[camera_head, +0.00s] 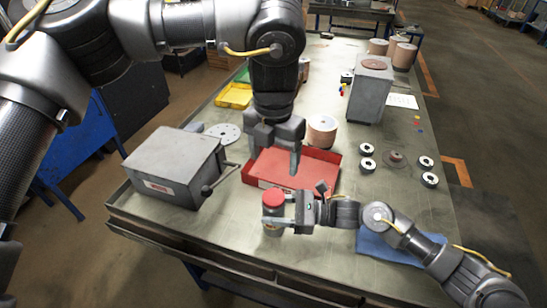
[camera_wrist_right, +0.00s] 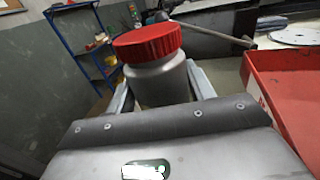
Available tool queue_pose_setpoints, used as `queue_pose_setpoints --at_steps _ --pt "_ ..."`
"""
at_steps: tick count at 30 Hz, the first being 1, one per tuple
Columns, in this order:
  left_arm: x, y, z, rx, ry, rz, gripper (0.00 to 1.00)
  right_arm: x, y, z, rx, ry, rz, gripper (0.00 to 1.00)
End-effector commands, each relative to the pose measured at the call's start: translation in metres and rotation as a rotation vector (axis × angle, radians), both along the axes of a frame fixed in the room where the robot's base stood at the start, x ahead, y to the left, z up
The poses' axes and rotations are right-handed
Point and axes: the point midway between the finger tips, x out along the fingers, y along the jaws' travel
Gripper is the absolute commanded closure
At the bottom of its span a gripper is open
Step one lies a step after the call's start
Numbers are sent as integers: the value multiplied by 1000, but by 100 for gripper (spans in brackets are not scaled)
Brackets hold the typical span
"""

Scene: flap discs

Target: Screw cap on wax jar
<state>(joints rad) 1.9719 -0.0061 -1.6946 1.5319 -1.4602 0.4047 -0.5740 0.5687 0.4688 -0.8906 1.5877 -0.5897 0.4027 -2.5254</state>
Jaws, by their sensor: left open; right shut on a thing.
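The wax jar (camera_head: 272,231) is a grey cylinder standing upright near the front edge of the table; it also fills the middle of the right wrist view (camera_wrist_right: 160,85). My right gripper (camera_head: 276,221) is shut around the jar's body from the right, below the cap. My left gripper (camera_head: 275,157) points down, open and empty, above and behind the jar, over the red tray's left part.
A red tray (camera_head: 325,182) lies just behind the jar. A grey box with a lever (camera_head: 172,170) stands to the left. A blue cloth (camera_head: 385,250) lies under my right arm. Several small spools (camera_head: 430,180), a copper-colored roll (camera_head: 322,130) and a grey block (camera_head: 370,92) stand farther back.

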Motion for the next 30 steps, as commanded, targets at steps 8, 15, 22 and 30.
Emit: queue_pose_setpoints --at_steps 8,15,22,30 --pt "0 0 0 0 0 0 25 0 0 0 0 0 0 21" --pt "0 0 -1 0 0 0 25 0 -1 0 0 0 0 21" --pt "0 0 -16 0 0 0 25 -2 -27 -5 -2 -2 -1 21" --pt "0 0 -39 0 0 0 25 -7 -78 -5 -2 -2 -1 21"
